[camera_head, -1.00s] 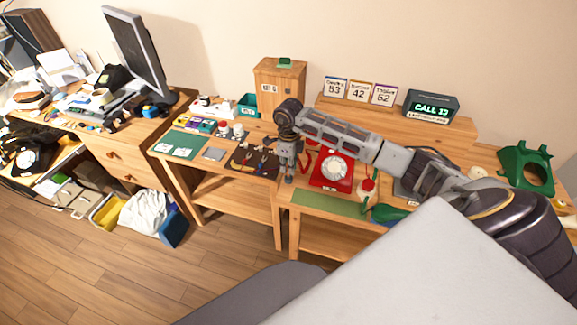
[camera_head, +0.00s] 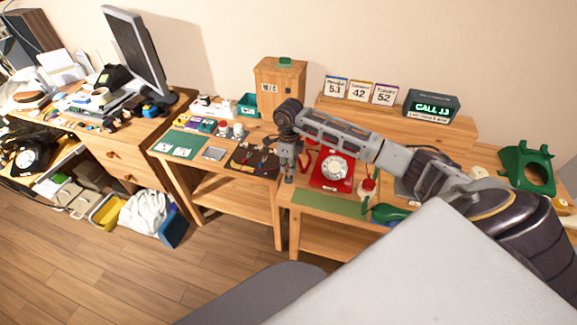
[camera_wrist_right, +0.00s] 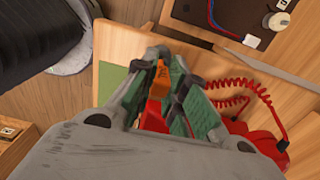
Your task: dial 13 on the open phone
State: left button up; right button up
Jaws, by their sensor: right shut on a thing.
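The red dial phone (camera_head: 331,170), with a pale dial on its face, stands on the right-hand wooden desk. My right gripper (camera_head: 289,178) points down just left of the phone. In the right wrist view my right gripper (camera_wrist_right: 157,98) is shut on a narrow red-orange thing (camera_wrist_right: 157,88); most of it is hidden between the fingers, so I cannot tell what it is. Red coiled cord (camera_wrist_right: 245,88) and red phone parts (camera_wrist_right: 262,140) lie to the right there. A dark display (camera_head: 431,106) reads "CALL 13". My left gripper is not in view.
A green mat (camera_head: 325,203) lies before the phone. A green phone (camera_head: 527,170) stands at far right and a black phone (camera_head: 33,158) at far left. Number cards (camera_head: 359,92) stand on the back shelf. A wooden box (camera_head: 280,88) is behind my gripper.

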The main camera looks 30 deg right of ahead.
jog(key=shift+f+b, duration=0.75)
jog(key=shift+f, duration=0.35)
dwell(0.3)
jog(key=o, duration=0.8)
jog(key=shift+r, duration=0.15)
jog(key=shift+d+r, duration=0.1)
jog(key=shift+r, duration=5.75)
